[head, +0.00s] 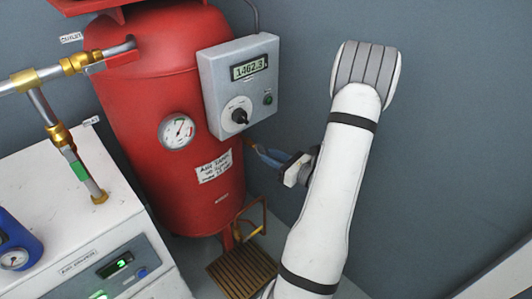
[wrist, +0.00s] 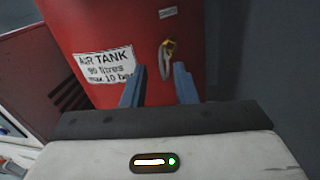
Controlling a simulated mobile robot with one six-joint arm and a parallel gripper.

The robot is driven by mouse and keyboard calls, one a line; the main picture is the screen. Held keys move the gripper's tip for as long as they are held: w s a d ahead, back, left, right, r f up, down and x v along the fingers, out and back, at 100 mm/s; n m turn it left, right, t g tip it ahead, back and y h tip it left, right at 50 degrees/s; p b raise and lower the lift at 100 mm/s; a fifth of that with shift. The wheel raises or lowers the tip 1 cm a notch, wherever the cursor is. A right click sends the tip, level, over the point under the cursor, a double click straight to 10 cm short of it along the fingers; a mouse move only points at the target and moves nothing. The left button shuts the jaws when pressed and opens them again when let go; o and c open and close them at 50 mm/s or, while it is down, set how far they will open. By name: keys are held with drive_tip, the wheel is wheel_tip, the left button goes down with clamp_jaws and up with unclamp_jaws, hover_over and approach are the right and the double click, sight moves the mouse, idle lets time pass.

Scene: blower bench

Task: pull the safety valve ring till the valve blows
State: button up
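The red air tank (head: 150,95) stands left of my arm in the head view and fills the top of the wrist view (wrist: 130,25). In the wrist view the small brass safety valve (wrist: 170,45) sits on the tank, right of the label. Its thin grey ring (wrist: 162,62) hangs below it. My gripper (wrist: 158,80) has its two blue fingers apart, one on each side below the ring, with nothing visible between them. In the head view my gripper (head: 264,154) points at the tank's right side; the valve is mostly hidden there.
A grey control box (head: 245,80) reading about 1462.3 is just above my gripper. A pressure gauge (head: 178,131) is on the tank front. A brass pipe loop (head: 255,212) and slatted grate (head: 240,275) lie below. The wall behind on the right is bare.

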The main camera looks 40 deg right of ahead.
drive_tip(key=v, duration=0.5)
drive_tip(key=shift+p, duration=0.4)
drive_tip(key=s+a+r+n+g+y+p, duration=0.25)
drive_tip(key=a+r+n+g+p, duration=0.45)
drive_tip(key=a+r+n, duration=0.4)
drive_tip(key=s+a+r+n+g+y+p, duration=0.1)
drive_tip(key=a+r+n+g+y+p, duration=0.2)
drive_tip(key=a+r+n+g+p, duration=0.7)
drive_tip(key=s+a+r+n+t+h+p, duration=0.1)
drive_tip(key=s+a+r+n+h+p, duration=0.1)
drive_tip(key=r+n+h+p, duration=0.3)
drive_tip(key=s+a+r+n+t+h+p, duration=0.1)
drive_tip(key=s+r+n+h+p, duration=0.3)
drive_tip(key=r, duration=1)
drive_tip(key=a+n+h+p, duration=0.1)
drive_tip(key=n+h, duration=0.1)
drive_tip(key=n, duration=0.1)
drive_tip(key=shift+a+n, duration=0.3)
drive_tip(key=shift+a, duration=0.1)
